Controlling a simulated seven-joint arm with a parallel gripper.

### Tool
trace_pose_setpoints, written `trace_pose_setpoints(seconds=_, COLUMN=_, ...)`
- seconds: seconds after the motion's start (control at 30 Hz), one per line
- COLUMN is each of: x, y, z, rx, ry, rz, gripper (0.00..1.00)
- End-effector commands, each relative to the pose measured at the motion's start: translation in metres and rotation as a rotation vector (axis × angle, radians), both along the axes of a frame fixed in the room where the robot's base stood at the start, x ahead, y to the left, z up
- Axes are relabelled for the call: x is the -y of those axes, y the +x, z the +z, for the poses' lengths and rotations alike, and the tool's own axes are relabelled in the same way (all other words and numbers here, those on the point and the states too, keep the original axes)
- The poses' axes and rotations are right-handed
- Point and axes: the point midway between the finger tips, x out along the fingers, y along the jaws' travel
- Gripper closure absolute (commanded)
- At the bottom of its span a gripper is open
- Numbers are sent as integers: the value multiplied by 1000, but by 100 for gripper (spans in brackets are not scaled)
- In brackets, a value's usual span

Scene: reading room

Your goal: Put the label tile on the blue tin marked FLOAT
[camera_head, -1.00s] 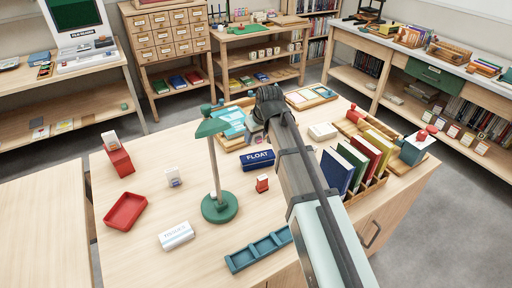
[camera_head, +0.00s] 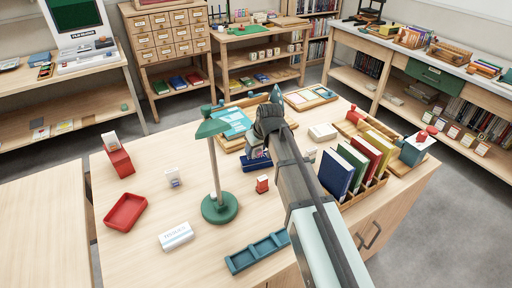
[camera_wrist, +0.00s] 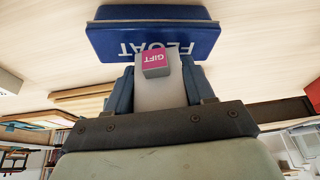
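The blue tin marked FLOAT (camera_head: 250,165) stands on the table beyond the green lamp, partly hidden behind my arm. In the wrist view the tin (camera_wrist: 115,38) lies just beyond my fingertips, its FLOAT lettering upside down. My gripper (camera_head: 262,142) is over the tin in the head view. In the wrist view my gripper (camera_wrist: 160,84) has its two blue fingers on either side of a white label tile with a pink GIFT face (camera_wrist: 155,66), and it looks shut on it. The tile overlaps the tin's lower edge in that view; I cannot tell whether they touch.
A green lamp (camera_head: 219,207) stands left of my gripper. A small red stamp (camera_head: 262,184) is in front of the tin. A book rack (camera_head: 378,182) is to the right, a blue divided tray (camera_head: 258,252) in front.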

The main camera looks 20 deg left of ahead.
Motion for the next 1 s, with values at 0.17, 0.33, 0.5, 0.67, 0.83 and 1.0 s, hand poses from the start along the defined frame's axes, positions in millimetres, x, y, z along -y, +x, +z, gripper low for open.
trace_pose_setpoints(seconds=0.17, x=0, y=0, z=0, rx=0, ry=0, rz=0, gripper=30)
trace_pose_setpoints(seconds=0.33, x=0, y=0, z=0, rx=0, ry=0, rz=0, gripper=22)
trace_pose_setpoints(seconds=0.5, x=0, y=0, z=1, rx=0, ry=0, rz=0, gripper=22)
trace_pose_setpoints(seconds=0.67, x=2, y=-2, z=9, rx=1, ry=0, rz=0, gripper=22)
trace_pose_setpoints(seconds=0.83, x=8, y=-8, z=29, rx=2, ry=1, rz=0, gripper=22)
trace_pose_setpoints(seconds=1.0, x=15, y=-15, z=54, rx=3, ry=1, rz=0, gripper=22)
